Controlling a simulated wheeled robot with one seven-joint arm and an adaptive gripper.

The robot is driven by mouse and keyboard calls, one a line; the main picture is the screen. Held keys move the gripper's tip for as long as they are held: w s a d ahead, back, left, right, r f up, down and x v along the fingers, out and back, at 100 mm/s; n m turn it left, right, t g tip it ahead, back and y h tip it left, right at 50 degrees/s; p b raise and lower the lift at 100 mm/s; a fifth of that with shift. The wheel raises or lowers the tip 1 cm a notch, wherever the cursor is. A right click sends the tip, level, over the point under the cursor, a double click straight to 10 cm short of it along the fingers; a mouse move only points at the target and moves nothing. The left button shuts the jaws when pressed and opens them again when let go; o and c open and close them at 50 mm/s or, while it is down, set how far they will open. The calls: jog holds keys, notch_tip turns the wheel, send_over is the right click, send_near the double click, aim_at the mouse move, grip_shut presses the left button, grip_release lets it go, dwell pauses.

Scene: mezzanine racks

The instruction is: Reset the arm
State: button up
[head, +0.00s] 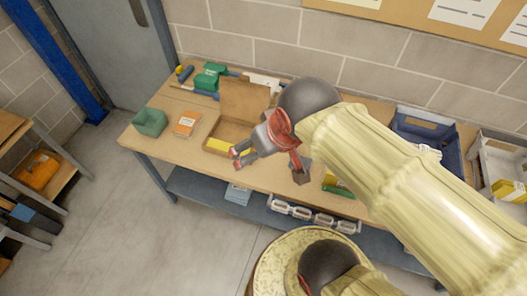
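My arm reaches in from the right side of the head view and bends back over the workbench (190,106). My gripper (237,157) is at its end, grey with reddish parts, and points left and down. Its fingertips look apart, with nothing visible between them. It hangs in front of the right part of an open cardboard box (243,99) and hides part of it. Whether it touches the box cannot be told from this view.
On the bench are a green bin (150,122), an orange box (186,123) and a green case (209,76). A blue bin (424,133) and a white bin (503,160) stand right. A lower shelf holds white containers (315,217). Left is a rack with an orange item (37,170). Floor between is clear.

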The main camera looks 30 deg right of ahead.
jog(key=shift+s+a+r, duration=0.2)
jog(key=shift+s+a, duration=0.2)
jog(key=shift+s, duration=0.35)
notch_tip(320, 180, down, 7)
jog(key=b, duration=0.7)
jog(key=shift+f, duration=0.15)
jog(key=shift+c, duration=0.9)
